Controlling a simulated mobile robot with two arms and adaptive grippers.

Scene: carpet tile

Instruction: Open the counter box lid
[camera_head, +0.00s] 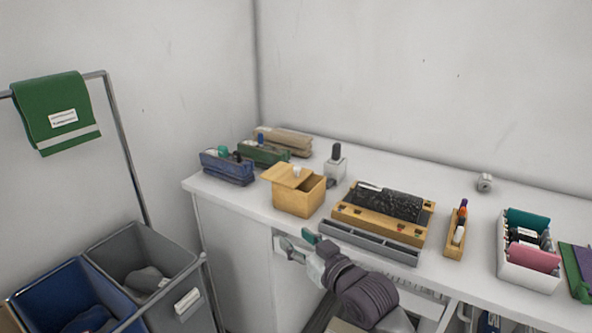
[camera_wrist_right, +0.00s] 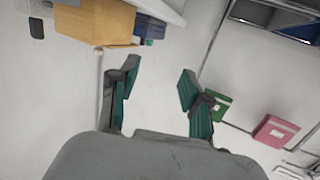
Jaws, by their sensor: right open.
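The counter box (camera_head: 300,198) is a small yellow wooden box on the white counter, left of the middle. Its flat lid (camera_head: 283,177) lies across the top and juts out past the left side, with a small white piece near its back edge. I cannot tell how far the lid is raised. My right gripper (camera_head: 297,242) is in front of the counter edge, below and apart from the box. It is open and empty, with green finger pads (camera_wrist_right: 157,88) apart in the wrist view. The box (camera_wrist_right: 95,22) shows at the top left there. My left gripper is out of view.
A wooden tray (camera_head: 345,215) with a black roll stands right of the box, a grey bottle (camera_head: 336,168) behind it. Blue (camera_head: 227,167) and green (camera_head: 264,154) holders stand left and behind. Bins (camera_head: 150,255) stand on the floor at left.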

